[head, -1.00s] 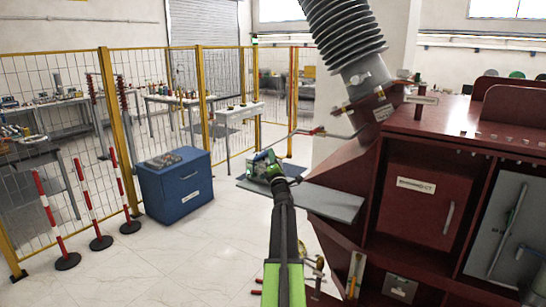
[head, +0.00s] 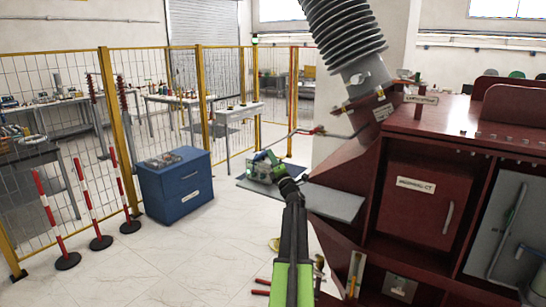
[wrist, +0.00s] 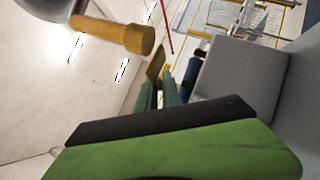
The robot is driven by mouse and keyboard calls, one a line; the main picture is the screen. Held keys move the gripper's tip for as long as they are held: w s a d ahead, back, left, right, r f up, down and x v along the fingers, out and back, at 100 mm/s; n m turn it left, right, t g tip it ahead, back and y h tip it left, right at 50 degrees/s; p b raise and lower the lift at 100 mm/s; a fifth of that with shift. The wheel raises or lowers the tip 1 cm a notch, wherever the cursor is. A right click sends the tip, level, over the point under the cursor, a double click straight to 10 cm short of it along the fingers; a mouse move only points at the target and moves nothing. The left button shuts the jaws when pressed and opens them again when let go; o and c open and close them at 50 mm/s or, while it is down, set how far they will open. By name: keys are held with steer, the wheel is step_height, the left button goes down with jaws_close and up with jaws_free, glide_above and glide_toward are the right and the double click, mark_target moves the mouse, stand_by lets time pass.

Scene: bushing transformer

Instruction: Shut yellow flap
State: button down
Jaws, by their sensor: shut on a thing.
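My gripper (head: 263,167) is at the far end of my arm, above the left part of a grey shelf beside the dark red transformer cabinet. In the wrist view my gripper's two greenish fingers (wrist: 160,86) are close together, with a small yellow-brown plate (wrist: 155,63) at their tips. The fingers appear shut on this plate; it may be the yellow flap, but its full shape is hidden. A yellow cylindrical knob or handle (wrist: 127,36) stands near the tips, apart from them. In the head view the flap cannot be made out at my gripper.
The grey shelf (head: 335,203) juts from the dark red cabinet (head: 425,200). A ribbed grey bushing (head: 345,35) rises above it. A blue drawer box (head: 175,185), striped posts (head: 92,205) and a yellow-framed fence (head: 120,130) stand left. The white floor between is clear.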

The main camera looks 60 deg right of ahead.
steer(key=s+a+n+y, duration=0.1)
steer(key=n+y, duration=0.2)
steer(key=y, duration=0.3)
steer(key=s+a+n+t+y, duration=0.1)
steer(key=s+n+y, duration=0.1)
steer(key=n+y, duration=0.2)
steer(key=s+n+t+y, duration=0.1)
steer(key=n+y, duration=0.3)
steer(key=y, duration=0.6)
steer(key=shift+s+a, duration=0.3)
steer(key=shift+a, duration=0.1)
steer(key=shift+y, duration=0.3)
steer(key=c, duration=1.5)
jaws_free()
steer(key=shift+f, duration=0.1)
